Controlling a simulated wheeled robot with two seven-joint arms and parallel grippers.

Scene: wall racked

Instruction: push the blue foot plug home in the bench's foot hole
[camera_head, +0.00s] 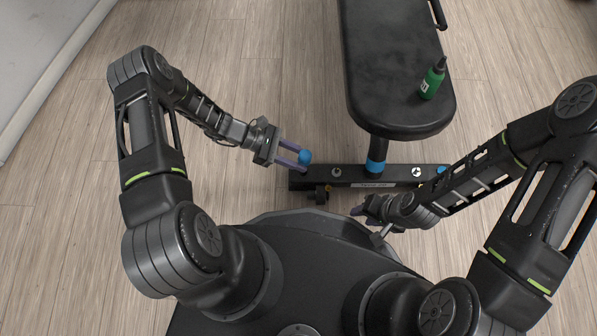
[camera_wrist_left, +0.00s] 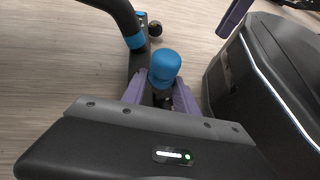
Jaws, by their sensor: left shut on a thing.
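The blue foot plug (camera_head: 305,156) is at the left end of the bench's black foot bar (camera_head: 345,176) in the head view. My left gripper (camera_head: 296,153) is shut on it. In the left wrist view the plug (camera_wrist_left: 165,68) stands up between the purple fingers of my left gripper (camera_wrist_left: 160,92), its rounded blue top showing. The foot hole is hidden, so I cannot tell how deep the plug sits. My right gripper (camera_head: 360,210) is low in front of the bar, apart from the plug; its jaw state is not clear.
The padded black bench (camera_head: 392,70) stands behind the bar on a post with a blue collar (camera_head: 376,166). Another blue piece (camera_head: 441,170) shows at the bar's right end. The wood floor (camera_head: 255,60) at the left is clear.

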